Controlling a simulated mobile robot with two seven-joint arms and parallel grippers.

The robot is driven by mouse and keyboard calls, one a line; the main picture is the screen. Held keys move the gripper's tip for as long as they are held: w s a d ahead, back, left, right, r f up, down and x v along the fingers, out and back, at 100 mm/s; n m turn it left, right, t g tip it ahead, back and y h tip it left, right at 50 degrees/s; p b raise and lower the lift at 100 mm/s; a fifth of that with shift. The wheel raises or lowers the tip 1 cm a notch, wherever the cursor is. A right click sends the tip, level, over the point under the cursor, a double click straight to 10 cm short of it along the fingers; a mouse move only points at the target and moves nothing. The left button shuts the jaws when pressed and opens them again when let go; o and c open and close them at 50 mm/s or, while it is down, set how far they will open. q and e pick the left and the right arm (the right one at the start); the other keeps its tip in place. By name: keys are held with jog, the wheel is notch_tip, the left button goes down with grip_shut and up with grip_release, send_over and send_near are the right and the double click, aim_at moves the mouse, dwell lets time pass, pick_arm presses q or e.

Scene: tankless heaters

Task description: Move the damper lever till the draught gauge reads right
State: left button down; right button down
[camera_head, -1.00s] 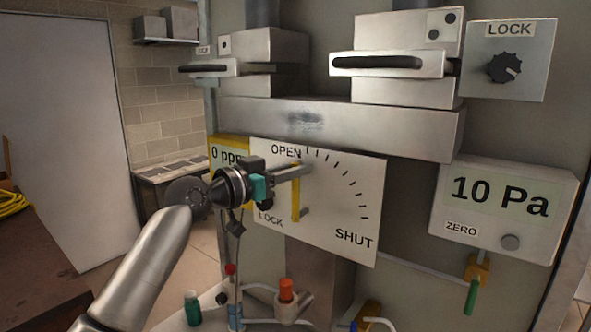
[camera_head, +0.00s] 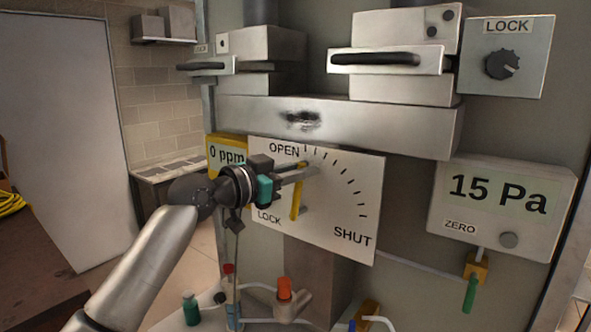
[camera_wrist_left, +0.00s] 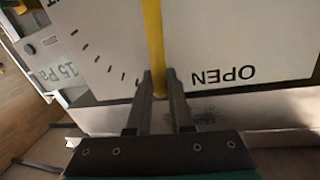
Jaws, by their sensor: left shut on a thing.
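The yellow damper lever (camera_head: 295,205) stands nearly upright on a white dial plate (camera_head: 325,222), its top tilted slightly right, near the OPEN end of the tick marks. SHUT is at the plate's lower right. My left gripper (camera_head: 309,171) is shut on the lever's upper end. In the left wrist view the lever (camera_wrist_left: 153,40) runs between the fingers (camera_wrist_left: 160,80). The draught gauge (camera_head: 505,200) at the right reads 15 Pa. My right gripper is not in view.
A yellow meter (camera_head: 227,156) reading 0 ppm is left of the plate. A LOCK knob (camera_head: 502,65) is at the upper right. A metal duct (camera_head: 390,125) with a dark smudge runs above the plate. Bottles and hoses sit below.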

aim_at(340, 189)
pick_arm(q)
jog(key=s+d+m, duration=0.1)
jog(key=d+f+m, duration=0.1)
jog(key=m, duration=0.1)
jog(key=shift+s+d+y, duration=0.2)
jog(key=shift+s+y, duration=0.1)
jog(key=shift+s, duration=0.1)
jog(key=shift+s+d+f+m, duration=0.35)
jog(key=shift+d+m, duration=0.1)
jog(key=shift+m, duration=0.25)
jog(key=shift+s+d+f+m+y+p, duration=0.45)
jog(key=shift+d+f+m, duration=0.3)
jog(key=shift+m, duration=0.35)
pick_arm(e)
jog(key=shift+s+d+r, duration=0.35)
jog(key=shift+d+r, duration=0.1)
pick_arm(q)
jog(key=c, duration=0.8)
grip_release()
jog(key=shift+s+a, duration=0.1)
jog(key=shift+a, duration=0.05)
jog(key=b+v, duration=0.3)
jog(key=v, duration=1.2)
jog(key=shift+r, duration=0.1)
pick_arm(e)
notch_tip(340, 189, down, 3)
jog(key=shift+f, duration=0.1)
